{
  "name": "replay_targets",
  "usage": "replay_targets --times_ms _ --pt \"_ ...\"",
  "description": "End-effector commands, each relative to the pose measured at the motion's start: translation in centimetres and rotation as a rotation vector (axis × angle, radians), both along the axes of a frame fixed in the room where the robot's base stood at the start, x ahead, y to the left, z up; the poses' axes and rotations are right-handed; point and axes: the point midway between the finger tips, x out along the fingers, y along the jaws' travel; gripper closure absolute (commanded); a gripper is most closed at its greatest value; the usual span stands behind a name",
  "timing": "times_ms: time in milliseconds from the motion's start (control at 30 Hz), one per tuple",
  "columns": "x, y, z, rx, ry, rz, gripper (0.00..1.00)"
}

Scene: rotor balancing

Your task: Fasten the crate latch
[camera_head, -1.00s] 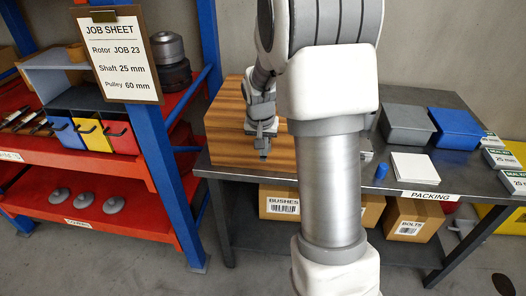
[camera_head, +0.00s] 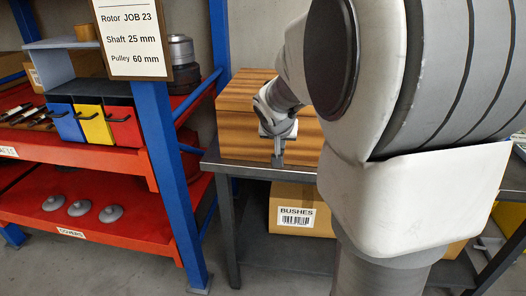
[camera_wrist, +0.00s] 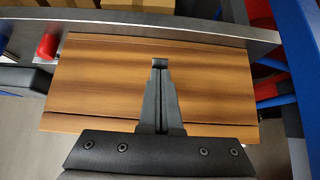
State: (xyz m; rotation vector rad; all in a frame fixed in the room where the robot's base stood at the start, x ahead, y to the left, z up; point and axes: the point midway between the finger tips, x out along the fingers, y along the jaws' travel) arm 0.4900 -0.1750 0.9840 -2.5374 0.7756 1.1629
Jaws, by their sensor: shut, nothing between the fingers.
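The wooden crate (camera_head: 240,125) stands on the left end of the grey packing table, with its striped wood front toward me. My gripper (camera_head: 278,160) is at the crate's front, pointing down, with its fingers together and nothing between them. In the wrist view my gripper (camera_wrist: 160,64) lies over the wooden face of the crate (camera_wrist: 215,75), and a dark seam runs along the wood on both sides of the fingers. I cannot make out the latch; it may be hidden behind my gripper. Whether the fingertips touch the wood I cannot tell.
A red shelf (camera_head: 120,235) with a blue post (camera_head: 172,190) stands close on the left. A BUSHES box (camera_head: 300,200) sits below the table. My own arm hides most of the table's right side. In the wrist view a red object (camera_wrist: 48,46) lies near the crate's corner.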

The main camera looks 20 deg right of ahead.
Motion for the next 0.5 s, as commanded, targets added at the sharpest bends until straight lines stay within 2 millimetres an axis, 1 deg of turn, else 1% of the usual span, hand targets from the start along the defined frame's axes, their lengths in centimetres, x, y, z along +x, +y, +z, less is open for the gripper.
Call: replay_targets --times_ms 33,300,333,500 --pt "0.1 -0.4 -0.8 0.001 -0.003 -0.003 1.0" --pt "0.2 -1.5 -2.2 0.001 0.001 -0.002 1.0" --pt "0.2 -1.4 -1.5 0.0 0.001 -0.001 1.0" --pt "0.2 -1.4 -1.5 0.0 0.002 -0.001 1.0"
